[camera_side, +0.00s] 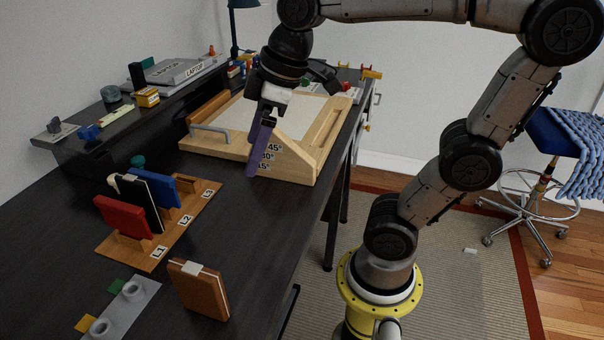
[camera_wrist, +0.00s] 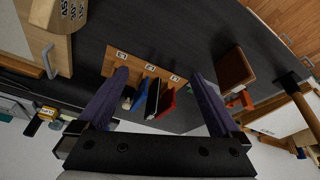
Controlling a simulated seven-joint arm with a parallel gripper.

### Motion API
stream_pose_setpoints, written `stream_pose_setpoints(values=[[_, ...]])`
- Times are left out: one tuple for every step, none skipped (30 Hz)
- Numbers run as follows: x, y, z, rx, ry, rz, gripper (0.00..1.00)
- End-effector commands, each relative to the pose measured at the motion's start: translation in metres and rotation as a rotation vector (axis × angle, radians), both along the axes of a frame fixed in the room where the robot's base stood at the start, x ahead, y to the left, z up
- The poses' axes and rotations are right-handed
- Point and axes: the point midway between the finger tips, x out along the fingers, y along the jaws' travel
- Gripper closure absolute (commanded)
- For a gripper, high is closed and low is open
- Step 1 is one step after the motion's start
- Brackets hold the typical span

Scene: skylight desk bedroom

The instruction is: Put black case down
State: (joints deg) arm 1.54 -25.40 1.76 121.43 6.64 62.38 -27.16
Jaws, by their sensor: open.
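The black case (camera_side: 143,200), with a cream clip on its top edge, stands upright in the wooden rack (camera_side: 197,212) between a red case (camera_side: 122,217) and a blue case (camera_side: 155,187). In the wrist view the black case (camera_wrist: 153,96) shows between the blue and red ones. The rack has labels L1, L2 and L3; I cannot tell exactly which slot the black case's foot sits in. My gripper (camera_side: 257,160) has purple fingers, is open and empty, and hangs beside the angled wooden board, apart from the rack. In the wrist view its fingertips (camera_wrist: 160,75) frame the rack.
A wooden angle-marked board (camera_side: 290,160) with a metal handle stands behind the rack, close to my gripper. A brown case (camera_side: 199,290) with a white clip stands near the desk's front edge. A grey holder (camera_side: 120,312) is left of it. A raised shelf with small items runs along the wall.

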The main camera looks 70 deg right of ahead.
Motion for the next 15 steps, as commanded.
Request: stream_pose_setpoints(values=[[-0.02, -0.003, -0.01, 0.008, -0.025, -0.074, 0.0], [-0.029, -0.005, -0.016, 0.015, -0.038, -0.122, 0.0], [-0.039, -0.007, -0.024, 0.023, -0.055, -0.18, 0.0], [-0.046, -0.009, -0.029, 0.031, -0.067, -0.219, 0.0], [-0.053, -0.01, -0.035, 0.039, -0.077, -0.253, 0.0], [-0.06, -0.012, -0.041, 0.047, -0.09, -0.293, 0.0], [-0.064, -0.013, -0.045, 0.054, -0.098, -0.318, 0.0], [-0.067, -0.014, -0.049, 0.06, -0.104, -0.34, 0.0], [-0.071, -0.015, -0.053, 0.067, -0.112, -0.363, 0.0], [-0.073, -0.015, -0.055, 0.071, -0.116, -0.375, 0.0], [-0.074, -0.016, -0.056, 0.073, -0.12, -0.385, 0.0], [-0.076, -0.016, -0.058, 0.075, -0.122, -0.393, 0.0], [-0.076, -0.016, -0.059, 0.077, -0.122, -0.398, 0.0], [-0.076, -0.016, -0.059, 0.078, -0.122, -0.4, 0.0], [-0.076, -0.017, -0.059, 0.078, -0.122, -0.401, 0.0]])
